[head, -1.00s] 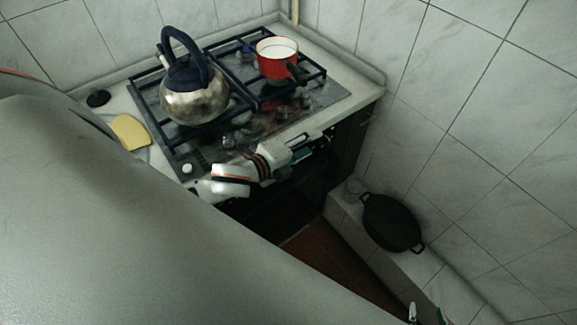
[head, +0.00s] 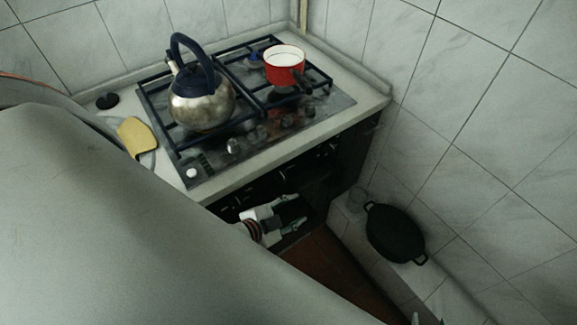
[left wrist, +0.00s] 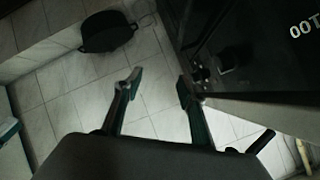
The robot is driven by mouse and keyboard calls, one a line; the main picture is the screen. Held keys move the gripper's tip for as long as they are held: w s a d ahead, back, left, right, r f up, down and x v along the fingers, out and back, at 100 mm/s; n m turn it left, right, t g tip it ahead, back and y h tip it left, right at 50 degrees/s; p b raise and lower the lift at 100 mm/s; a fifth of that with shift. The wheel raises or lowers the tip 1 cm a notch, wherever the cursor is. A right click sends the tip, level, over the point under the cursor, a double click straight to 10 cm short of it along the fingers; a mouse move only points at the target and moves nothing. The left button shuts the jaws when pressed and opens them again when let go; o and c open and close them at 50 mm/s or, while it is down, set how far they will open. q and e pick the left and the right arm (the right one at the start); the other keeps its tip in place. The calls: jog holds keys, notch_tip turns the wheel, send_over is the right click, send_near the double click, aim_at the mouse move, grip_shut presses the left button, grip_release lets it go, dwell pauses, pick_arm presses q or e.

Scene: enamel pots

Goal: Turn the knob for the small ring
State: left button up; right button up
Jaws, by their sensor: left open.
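The gas hob (head: 215,163) has several small knobs (head: 262,132) along its front right side, partly hard to make out against the dark glass. Which knob serves the small ring I cannot tell. My left gripper (head: 295,217) is in front of the oven front, below the counter edge and apart from the knobs. In the left wrist view its two fingers (left wrist: 157,88) are spread with nothing between them. My right gripper (head: 428,320) shows only as small tips at the bottom edge of the head view; its opening is unclear.
A steel kettle (head: 200,103) and a red pot (head: 284,66) stand on the hob grates. A black pan (head: 394,233) sits on the tiled ledge at right, also in the left wrist view (left wrist: 105,32).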

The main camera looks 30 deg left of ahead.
pick_arm(q)
jog(key=shift+s+f+n+g, duration=0.3)
jog(key=shift+s+f+n, duration=1)
jog(key=shift+s, duration=0.15)
